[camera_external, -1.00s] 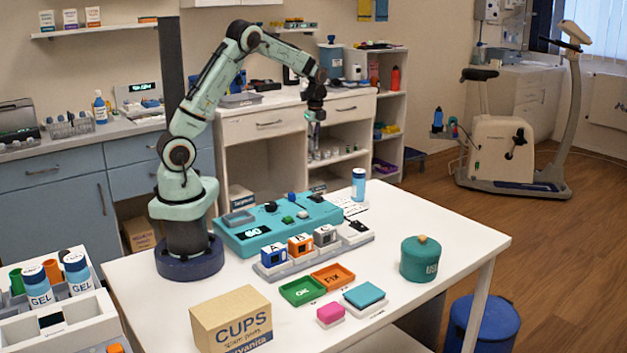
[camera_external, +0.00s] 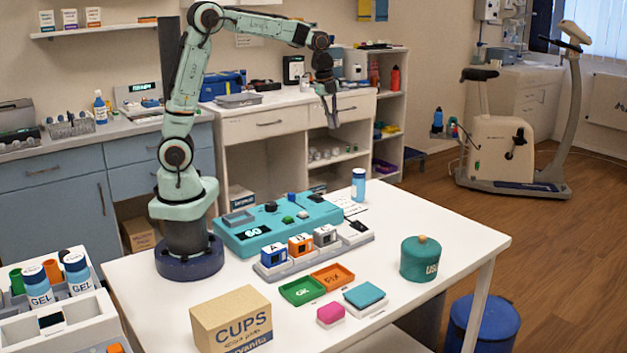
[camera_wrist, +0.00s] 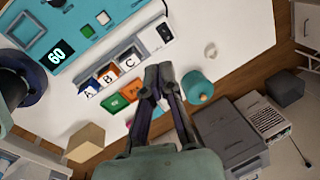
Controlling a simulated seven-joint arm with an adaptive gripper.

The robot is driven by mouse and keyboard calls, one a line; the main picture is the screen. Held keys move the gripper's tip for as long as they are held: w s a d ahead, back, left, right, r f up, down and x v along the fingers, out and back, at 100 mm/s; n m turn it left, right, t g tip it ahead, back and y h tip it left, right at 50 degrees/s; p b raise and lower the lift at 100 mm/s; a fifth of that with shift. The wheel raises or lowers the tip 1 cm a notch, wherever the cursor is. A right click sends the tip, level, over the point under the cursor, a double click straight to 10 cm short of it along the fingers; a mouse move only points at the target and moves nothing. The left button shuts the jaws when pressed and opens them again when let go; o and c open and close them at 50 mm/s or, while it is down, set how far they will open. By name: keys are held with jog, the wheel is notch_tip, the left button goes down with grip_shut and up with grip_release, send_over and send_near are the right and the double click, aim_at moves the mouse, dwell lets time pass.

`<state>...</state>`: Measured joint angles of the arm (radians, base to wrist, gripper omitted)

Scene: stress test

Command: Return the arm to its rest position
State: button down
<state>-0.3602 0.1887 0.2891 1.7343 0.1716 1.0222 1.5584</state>
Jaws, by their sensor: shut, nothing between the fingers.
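My gripper (camera_external: 331,112) hangs fingers-down in the air, high above the far side of the white table (camera_external: 440,225). Its fingers are together with nothing between them; in the wrist view the fingertips (camera_wrist: 158,74) meet near the middle. My forearm runs nearly level from the raised elbow to the wrist. Below is a teal console (camera_external: 270,228) with a "60" display. In front of it a grey rack (camera_external: 318,253) holds three small blocks, one blue, one orange and one grey. A green tray (camera_external: 301,292) and an orange tray (camera_external: 333,277) lie on the table nearer the camera.
A cardboard CUPS box (camera_external: 232,322), a pink block (camera_external: 330,315), a teal-topped block (camera_external: 364,297), a round teal pot (camera_external: 420,260) and a blue bottle (camera_external: 358,185) stand on the table. A counter with drawers (camera_external: 270,122) is behind. The air around my gripper looks clear.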

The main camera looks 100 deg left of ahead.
jog(key=s+d+r+n+h, duration=0.1)
jog(key=s+d, duration=0.3)
jog(key=d, duration=0.5)
jog(key=s+d+r+n, duration=0.1)
jog(key=s+d, duration=0.4)
jog(key=d, duration=0.3)
jog(key=s+d+f+n+g, duration=0.2)
jog(key=s+f+n, duration=0.4)
jog(key=s+n, duration=0.4)
jog(key=shift+s+f+n+y, duration=0.15)
jog(key=shift+s+n+y, duration=0.25)
jog(key=shift+n, duration=0.4)
jog(key=shift+w+d, duration=0.1)
dwell(0.4)
